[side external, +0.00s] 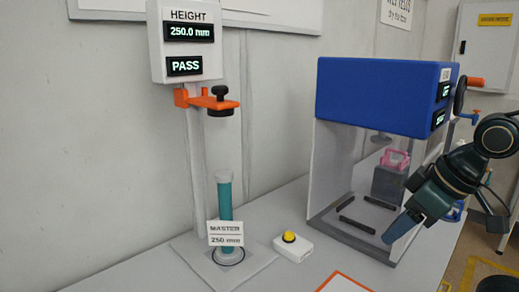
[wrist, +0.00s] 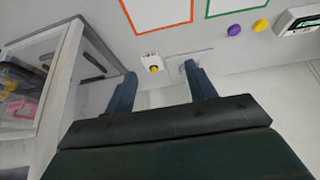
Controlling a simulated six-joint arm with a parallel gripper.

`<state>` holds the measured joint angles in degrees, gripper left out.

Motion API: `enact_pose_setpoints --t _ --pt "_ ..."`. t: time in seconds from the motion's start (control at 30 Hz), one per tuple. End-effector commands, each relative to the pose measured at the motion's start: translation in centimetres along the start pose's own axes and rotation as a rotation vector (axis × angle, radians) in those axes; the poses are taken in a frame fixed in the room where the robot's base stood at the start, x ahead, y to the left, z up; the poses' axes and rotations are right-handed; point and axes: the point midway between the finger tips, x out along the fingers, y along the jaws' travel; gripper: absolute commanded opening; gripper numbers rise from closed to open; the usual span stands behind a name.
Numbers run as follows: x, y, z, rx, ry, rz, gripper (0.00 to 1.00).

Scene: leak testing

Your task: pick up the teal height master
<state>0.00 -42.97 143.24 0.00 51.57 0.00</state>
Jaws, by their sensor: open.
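The teal height master (side external: 225,202) is an upright cylinder with grey ends. It stands on the grey base plate (side external: 250,266) of the height gauge (side external: 185,45), below the orange arm and black knob. A white "MASTER 250 mm" label (side external: 226,233) covers its lower front. My gripper (side external: 400,228) is well to the right of it, in front of the blue-topped chamber, angled downward. In the wrist view its two blue fingers (wrist: 158,75) are spread apart with nothing held between them. The master cannot be made out in the wrist view.
A white box with a yellow button (side external: 291,245) sits between the master and the clear-walled, blue-topped chamber (side external: 380,95). An orange-outlined area (side external: 345,283) lies in front. The wrist view also shows purple (wrist: 234,29) and yellow (wrist: 259,25) round items and a display unit (wrist: 298,22).

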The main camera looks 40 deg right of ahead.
Motion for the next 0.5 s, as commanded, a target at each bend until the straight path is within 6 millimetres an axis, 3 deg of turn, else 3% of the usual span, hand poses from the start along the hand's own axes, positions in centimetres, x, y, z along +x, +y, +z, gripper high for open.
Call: enact_pose_setpoints --t 0.27,0.5 --pt "0.6 -0.4 -0.9 -0.045 0.008 -0.016 0.56" --pt "2.7 -2.4 -4.2 -0.211 0.053 -0.092 0.56"
